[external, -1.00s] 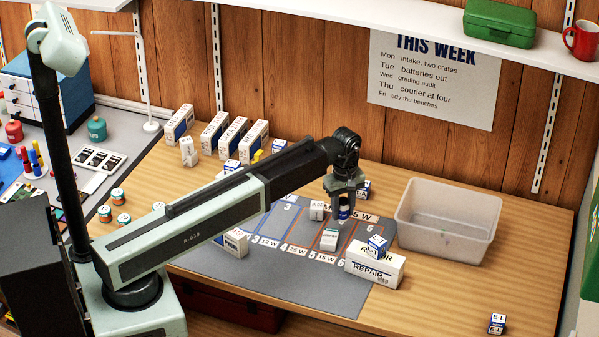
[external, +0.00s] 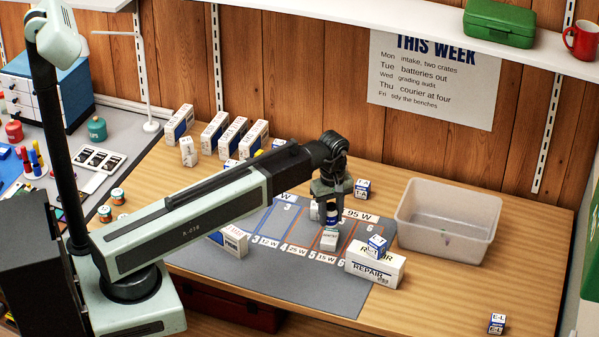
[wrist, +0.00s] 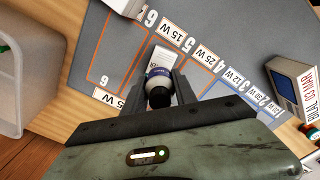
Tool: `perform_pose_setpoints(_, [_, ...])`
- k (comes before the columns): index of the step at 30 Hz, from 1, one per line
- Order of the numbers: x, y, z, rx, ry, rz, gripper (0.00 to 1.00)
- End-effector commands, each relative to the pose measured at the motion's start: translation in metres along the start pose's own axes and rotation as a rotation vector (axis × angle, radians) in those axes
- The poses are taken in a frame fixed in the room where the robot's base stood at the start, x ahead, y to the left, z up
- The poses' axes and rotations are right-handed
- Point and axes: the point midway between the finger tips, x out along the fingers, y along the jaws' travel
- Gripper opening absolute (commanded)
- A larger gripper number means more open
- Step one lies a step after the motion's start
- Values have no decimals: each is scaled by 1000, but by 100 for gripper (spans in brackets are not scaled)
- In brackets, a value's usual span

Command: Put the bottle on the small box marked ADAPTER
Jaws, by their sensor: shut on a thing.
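My gripper (external: 331,216) is shut on the bottle (external: 332,222), a small one with a dark cap and a blue band. The wrist view shows the bottle (wrist: 158,82) upright between the fingers, seen from above. A small white box (external: 329,241) stands on the grey mat directly below the bottle. This box also shows in the wrist view (wrist: 171,58), partly hidden by the bottle. Its print is too small to read, so I cannot confirm ADAPTER. I cannot tell whether the bottle's base touches the box.
A white REPAIR box (external: 374,268) with a small blue-and-white box (external: 377,246) on it stands close at the right. A translucent bin (external: 450,238) lies further right. Another small white box (external: 316,210) stands just behind my gripper.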

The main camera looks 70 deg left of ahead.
Motion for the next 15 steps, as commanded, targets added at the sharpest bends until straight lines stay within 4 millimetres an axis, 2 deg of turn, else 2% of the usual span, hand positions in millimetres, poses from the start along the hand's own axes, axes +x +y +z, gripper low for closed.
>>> perform_pose_setpoints(1, [8,0,0,0,0,0,0])
perform_pose_setpoints(5, [10,0,0,0,0,0,0])
perform_pose_setpoints(12, [48,0,0,0,0,0,0])
perform_pose_setpoints(15, [45,0,0,0,0,0,0])
